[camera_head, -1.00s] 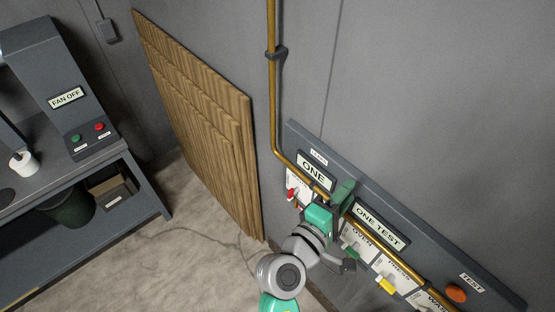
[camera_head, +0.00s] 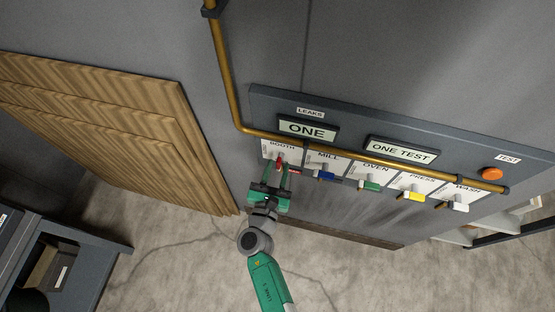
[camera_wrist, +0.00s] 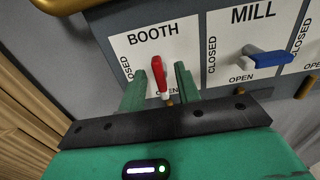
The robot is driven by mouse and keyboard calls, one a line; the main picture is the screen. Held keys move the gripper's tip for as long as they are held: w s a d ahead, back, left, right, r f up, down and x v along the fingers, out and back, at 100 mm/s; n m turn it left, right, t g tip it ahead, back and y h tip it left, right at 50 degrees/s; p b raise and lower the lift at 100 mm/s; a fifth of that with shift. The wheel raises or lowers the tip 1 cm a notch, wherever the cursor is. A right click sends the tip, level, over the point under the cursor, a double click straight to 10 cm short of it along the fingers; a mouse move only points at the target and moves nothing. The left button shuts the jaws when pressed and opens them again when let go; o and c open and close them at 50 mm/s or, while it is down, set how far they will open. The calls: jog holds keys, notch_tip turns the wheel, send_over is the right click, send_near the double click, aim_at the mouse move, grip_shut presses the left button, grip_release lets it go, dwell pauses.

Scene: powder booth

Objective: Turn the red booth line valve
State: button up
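The red booth valve handle (camera_wrist: 159,72) stands out from the white BOOTH card (camera_wrist: 135,50) in the wrist view, with a brass end below it. CLOSED is printed at the card's left and OPEN, partly hidden, below. In the head view the red handle (camera_head: 280,160) is small, at the panel's left end. My gripper (camera_wrist: 162,82) is open, with one green finger on each side of the handle. Slim gaps seem to show beside it; contact is not clear. The gripper (camera_head: 270,188) is just below the BOOTH card in the head view.
The blue MILL valve (camera_wrist: 268,60) is close on the right. Green (camera_head: 369,186), yellow (camera_head: 411,196) and white (camera_head: 457,206) valves follow along the panel. A brass pipe (camera_head: 350,153) runs above the cards. Wooden boards (camera_head: 110,130) lean at the left. An orange TEST button (camera_head: 490,173) sits far right.

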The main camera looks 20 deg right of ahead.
jog(key=shift+x, duration=1.45)
jog(key=shift+a, duration=0.1)
jog(key=shift+c, duration=0.4)
grip_shut()
